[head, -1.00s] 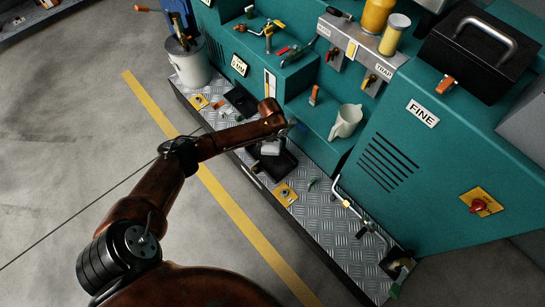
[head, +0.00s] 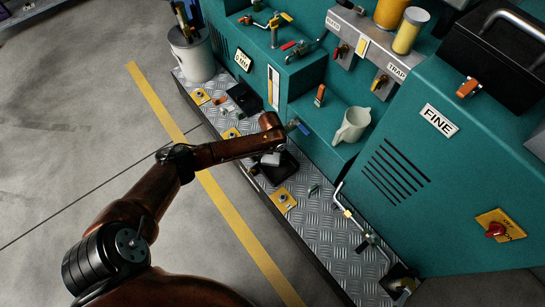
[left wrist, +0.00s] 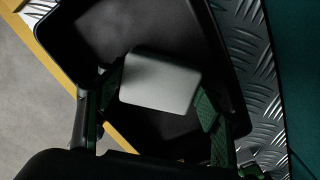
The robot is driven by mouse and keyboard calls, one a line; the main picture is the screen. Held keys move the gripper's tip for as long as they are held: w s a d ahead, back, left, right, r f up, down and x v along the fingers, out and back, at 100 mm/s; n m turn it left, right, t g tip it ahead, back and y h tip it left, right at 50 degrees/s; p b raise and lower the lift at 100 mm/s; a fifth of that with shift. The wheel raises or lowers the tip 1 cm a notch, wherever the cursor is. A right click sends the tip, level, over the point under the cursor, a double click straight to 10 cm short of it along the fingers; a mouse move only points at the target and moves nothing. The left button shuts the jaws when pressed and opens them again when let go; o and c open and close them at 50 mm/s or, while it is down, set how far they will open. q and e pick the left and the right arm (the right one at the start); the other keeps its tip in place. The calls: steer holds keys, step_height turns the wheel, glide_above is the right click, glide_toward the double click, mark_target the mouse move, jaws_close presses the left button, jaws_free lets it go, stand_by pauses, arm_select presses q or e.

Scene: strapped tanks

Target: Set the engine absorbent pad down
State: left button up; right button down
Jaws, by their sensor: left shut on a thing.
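The absorbent pad, a pale grey block with rounded corners (left wrist: 160,82), sits between the two fingers of my left gripper (left wrist: 158,100) in the left wrist view. The gripper is shut on it. A black tray (left wrist: 232,75) lies beneath the pad; I cannot tell whether the pad touches its floor. In the head view the pad (head: 270,159) shows as a small pale patch over the black tray (head: 288,172), below the end of my left arm. My left fingers are mostly hidden there. My right gripper is not in view.
The tray lies on a diamond-plate step (head: 320,215) along the teal machine (head: 400,150). Yellow plates (head: 284,201) and a bent pipe with a valve (head: 347,212) are nearby. A pale jug (head: 352,125) stands on a ledge behind. A grey bucket (head: 191,58) stands at the far left end.

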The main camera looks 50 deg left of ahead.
mark_target(271, 156)
arm_select(q)
steer(key=shift+f, duration=0.2)
steer(key=o, duration=1.1)
steer(key=shift+r, duration=0.15)
steer(key=shift+r, duration=0.3)
step_height(271, 156, up, 5)
steer(key=p, duration=0.3)
steer(key=shift+w+r, duration=0.1)
steer(key=shift+r, duration=0.1)
step_height(271, 156, up, 6)
steer(key=p, duration=0.3)
steer(key=shift+r, duration=0.1)
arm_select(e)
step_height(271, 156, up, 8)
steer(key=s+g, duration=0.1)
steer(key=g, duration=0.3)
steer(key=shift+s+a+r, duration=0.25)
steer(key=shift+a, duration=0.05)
